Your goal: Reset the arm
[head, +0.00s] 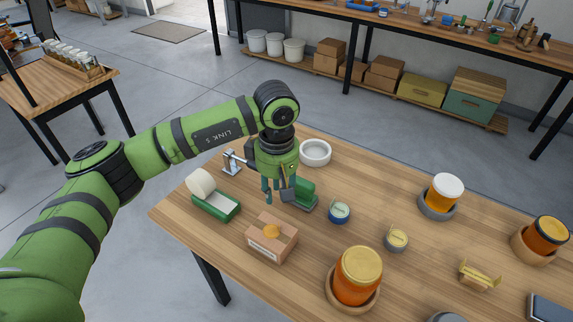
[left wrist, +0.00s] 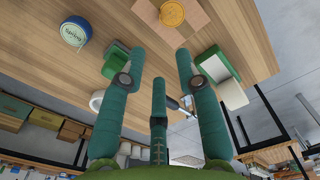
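My left gripper (head: 279,190) hangs from the green arm above the left part of the wooden table (head: 390,285), pointing down. In the left wrist view the gripper (left wrist: 160,54) has its fingers spread apart, with nothing between them. A green block-like tool (head: 304,193) stands just behind and right of the fingers; I cannot tell the gap between them. A cardboard box (head: 262,247) with a round golden piece (head: 272,231) on top sits in front of the gripper. A green dispenser (head: 222,207) with a white roll (head: 201,184) stands to its left. My right gripper is not in view.
A white ring-shaped dish (head: 315,152) lies behind the gripper. A blue tin (head: 339,212), a small yellow-topped tin (head: 397,239) and a large amber jar (head: 358,274) stand to the right. A white-lidded jar (head: 445,192) is farther right.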

